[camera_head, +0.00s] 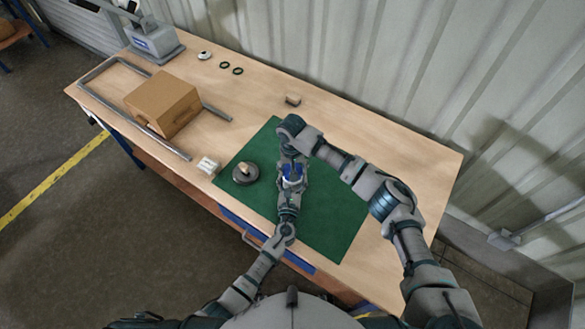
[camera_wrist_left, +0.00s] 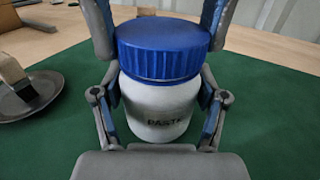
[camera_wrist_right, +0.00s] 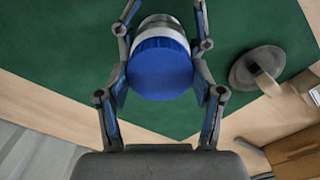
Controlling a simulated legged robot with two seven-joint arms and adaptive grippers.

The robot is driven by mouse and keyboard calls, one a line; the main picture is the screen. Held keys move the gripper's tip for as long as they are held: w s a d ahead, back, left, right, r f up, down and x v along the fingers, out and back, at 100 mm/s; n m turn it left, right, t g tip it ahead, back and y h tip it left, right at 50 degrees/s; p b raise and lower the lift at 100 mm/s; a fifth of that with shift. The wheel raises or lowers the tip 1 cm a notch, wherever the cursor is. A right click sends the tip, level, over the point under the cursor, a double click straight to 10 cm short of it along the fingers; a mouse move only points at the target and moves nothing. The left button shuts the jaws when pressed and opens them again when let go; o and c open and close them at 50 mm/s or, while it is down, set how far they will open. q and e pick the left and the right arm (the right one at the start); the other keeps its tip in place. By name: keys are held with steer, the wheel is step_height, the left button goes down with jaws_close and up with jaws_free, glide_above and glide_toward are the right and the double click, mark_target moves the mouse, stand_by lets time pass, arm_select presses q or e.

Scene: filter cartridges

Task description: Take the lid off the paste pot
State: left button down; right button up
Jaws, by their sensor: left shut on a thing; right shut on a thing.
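The paste pot is a white jar with a blue ribbed lid, standing upright on the green mat (camera_head: 330,215). In the left wrist view its white body (camera_wrist_left: 155,105) shows part of the word PASTE, and the blue lid (camera_wrist_left: 162,48) sits on top with no gap visible. My left gripper (camera_wrist_left: 160,112) is shut around the white body from the side. My right gripper (camera_wrist_right: 160,75) comes from above and is shut on the blue lid (camera_wrist_right: 160,70). In the head view the lid (camera_head: 292,171) is partly hidden by my arms.
A dark round dish (camera_head: 245,176) with a wooden-looking piece on it is left of the pot. Further left are a small white block (camera_head: 208,166), a cardboard box (camera_head: 163,103) and a metal rail (camera_head: 130,118). Black rings (camera_head: 237,71) lie behind. The mat's right side is clear.

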arm_select(q)
steer(key=shift+d, duration=0.25)
arm_select(e)
steer(key=n, duration=0.5)
steer(key=shift+a, duration=0.1)
steer(key=n, duration=0.5)
steer(key=shift+n, duration=0.4)
steer(key=n, duration=0.5)
arm_select(q)
steer(key=shift+a, duration=0.1)
arm_select(e)
steer(key=n, duration=0.7)
arm_select(q)
steer(key=shift+a, duration=0.1)
arm_select(e)
steer(key=shift+r, duration=0.1)
steer(key=shift+r, duration=0.2)
arm_select(q)
steer(key=shift+a, duration=0.1)
arm_select(e)
steer(key=shift+s+r, duration=0.1)
steer(key=shift+r, duration=0.5)
steer(key=shift+d+r, duration=0.2)
steer(key=shift+r, duration=0.15)
